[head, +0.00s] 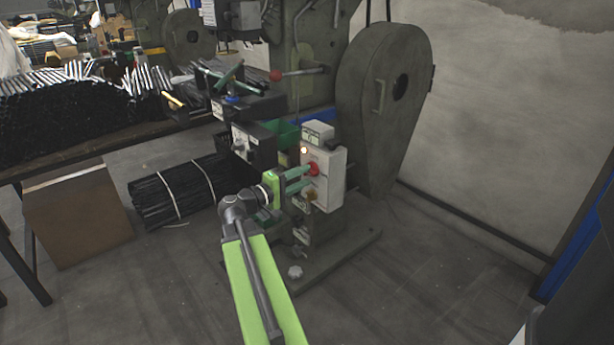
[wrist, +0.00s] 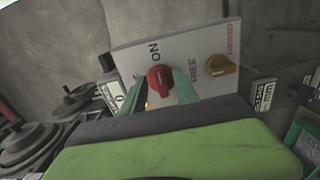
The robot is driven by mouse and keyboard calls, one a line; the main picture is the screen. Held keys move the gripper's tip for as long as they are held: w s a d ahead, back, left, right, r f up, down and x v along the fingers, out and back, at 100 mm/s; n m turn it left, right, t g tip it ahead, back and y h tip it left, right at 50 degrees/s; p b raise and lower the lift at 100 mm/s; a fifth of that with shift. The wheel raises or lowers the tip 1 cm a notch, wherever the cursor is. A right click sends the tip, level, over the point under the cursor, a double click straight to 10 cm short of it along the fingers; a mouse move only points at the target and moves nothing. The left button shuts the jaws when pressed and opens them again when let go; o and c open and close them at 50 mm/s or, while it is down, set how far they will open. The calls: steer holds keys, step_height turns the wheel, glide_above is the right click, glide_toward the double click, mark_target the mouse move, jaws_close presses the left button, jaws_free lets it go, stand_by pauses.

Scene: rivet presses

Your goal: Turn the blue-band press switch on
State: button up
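The red rotary switch (head: 313,168) sits on the white control box (head: 336,175) of the grey-green press (head: 310,60). In the wrist view the red knob (wrist: 159,82) is beside the word ON; its exact setting is hard to read. My gripper (head: 305,178) reaches the box from the left. In the wrist view its two teal fingers (wrist: 160,85) stand apart on either side of the red knob, close to it; contact is not clear. A small blue patch (head: 232,99) shows by the press's work area; I cannot tell whether it is the band.
A yellow knob (wrist: 221,65) marked FREE and LOCKED is right of the red one. A small lamp (head: 304,150) glows on the box. A grey wheel guard (head: 375,105) stands behind. A bench with dark rods (head: 70,120) and a tied bundle (head: 180,190) lie left. Floor at right front is clear.

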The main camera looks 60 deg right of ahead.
steer(key=v, duration=1.5)
steer(key=shift+w, duration=0.15)
steer(key=w+a+f+n+t+y, duration=0.25)
steer(key=w+a+f+y, duration=0.2)
steer(key=a+f, duration=0.5)
steer(key=w+a+f+n+t+y, duration=0.1)
steer(key=w+a+f+t+y, duration=0.35)
steer(key=a, duration=0.75)
steer(key=w+a+f+g+y, duration=0.1)
steer(key=a+f+y, duration=0.35)
steer(key=a, duration=0.55)
steer(key=w+a+f+y, duration=0.1)
steer(key=a+f+y, duration=0.3)
steer(key=a, duration=0.5)
step_height(320, 180, up, 37)
steer(key=a+p, duration=0.1)
steer(key=p, duration=3.6)
steer(key=shift+a+f+p, duration=0.15)
steer(key=shift+f+p, duration=0.1)
steer(key=shift+p, duration=0.05)
